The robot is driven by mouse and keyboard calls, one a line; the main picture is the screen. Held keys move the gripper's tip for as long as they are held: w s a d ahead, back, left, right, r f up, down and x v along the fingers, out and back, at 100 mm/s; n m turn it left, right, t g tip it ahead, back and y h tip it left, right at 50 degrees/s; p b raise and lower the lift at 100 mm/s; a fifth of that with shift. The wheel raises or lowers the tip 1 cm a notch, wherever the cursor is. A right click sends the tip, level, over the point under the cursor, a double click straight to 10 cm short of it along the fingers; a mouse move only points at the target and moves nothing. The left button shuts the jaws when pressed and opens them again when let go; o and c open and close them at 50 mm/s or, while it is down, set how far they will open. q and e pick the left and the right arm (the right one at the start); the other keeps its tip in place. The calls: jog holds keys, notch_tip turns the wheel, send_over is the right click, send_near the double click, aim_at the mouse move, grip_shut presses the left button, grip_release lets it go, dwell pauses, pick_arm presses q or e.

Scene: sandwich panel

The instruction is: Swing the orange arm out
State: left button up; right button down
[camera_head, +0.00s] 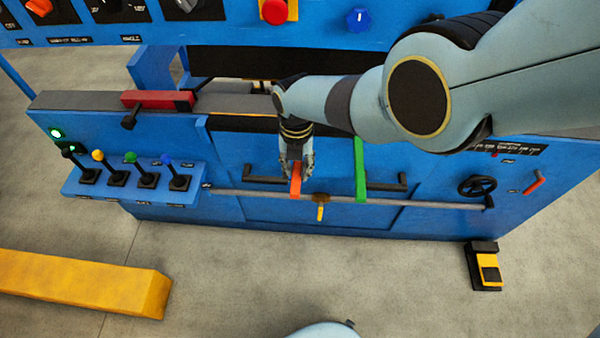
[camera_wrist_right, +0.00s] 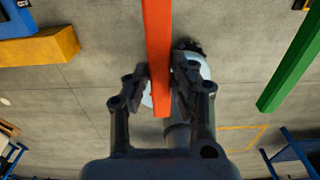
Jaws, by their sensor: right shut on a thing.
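The orange arm (camera_head: 295,181) is a flat bar on the front of the blue machine, near the grey horizontal rail. My right gripper (camera_head: 296,172) is shut on it. In the right wrist view the orange arm (camera_wrist_right: 157,45) runs down from the top edge, and its end sits between the two dark fingers of the gripper (camera_wrist_right: 159,85). A green arm (camera_head: 361,170) stands to the right of the orange one, apart from my gripper; it also shows in the right wrist view (camera_wrist_right: 292,65). My left gripper is not in view.
A grey rail (camera_head: 420,204) crosses the panel, with a small yellow lever (camera_head: 320,213) below it. Several ball-topped levers (camera_head: 147,180) stand on a shelf at left. A black handwheel (camera_head: 477,187) is at right. A yellow beam (camera_head: 85,284) and a pedal (camera_head: 487,268) are on the floor.

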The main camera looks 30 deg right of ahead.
aim_at(297, 168)
jog(key=shift+w+r, duration=0.1)
jog(key=shift+w, duration=0.05)
jog(key=c, duration=1.2)
grip_release()
jog(key=shift+o, duration=0.2)
jog(key=shift+r, duration=0.6)
notch_tip(297, 168, up, 11)
jog(key=shift+f, duration=0.15)
jog(key=shift+d, duration=0.1)
